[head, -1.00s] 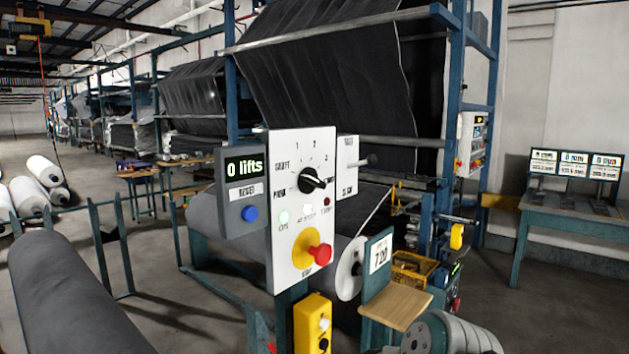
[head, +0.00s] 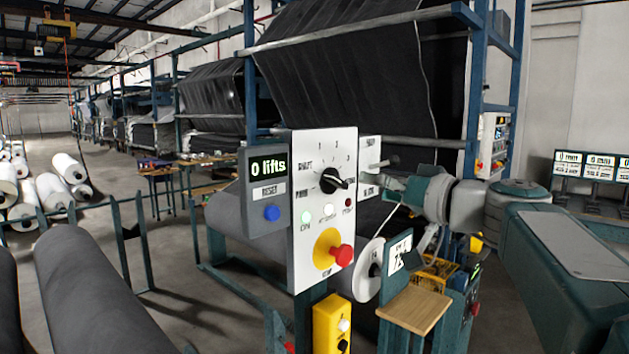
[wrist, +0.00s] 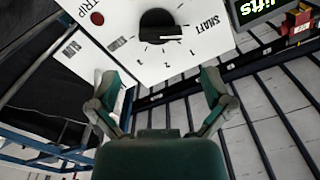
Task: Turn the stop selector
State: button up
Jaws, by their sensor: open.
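The selector is a black round knob (head: 331,181) with a white mark, on a white upright panel (head: 311,240). In the wrist view the knob (wrist: 158,25) is at the top centre, with the panel turned nearly upside down. My gripper (wrist: 157,82) is open and empty, its fingers spread below the knob and apart from it. In the head view my gripper (head: 385,187) is right of the panel; its fingertips are hard to make out.
Under the knob are small lamps and a red stop button (head: 341,256) on a yellow plate. A grey box (head: 264,235) reading "0 lifts" with a blue button adjoins on the left. A small white side plate (head: 370,150) is right of the panel. Rolls lie at left.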

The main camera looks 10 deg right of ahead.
aim_at(342, 181)
jog(key=x, duration=0.7)
jog(key=shift+w+a, duration=0.25)
jog(key=shift+w, duration=0.05)
jog(key=c, duration=1)
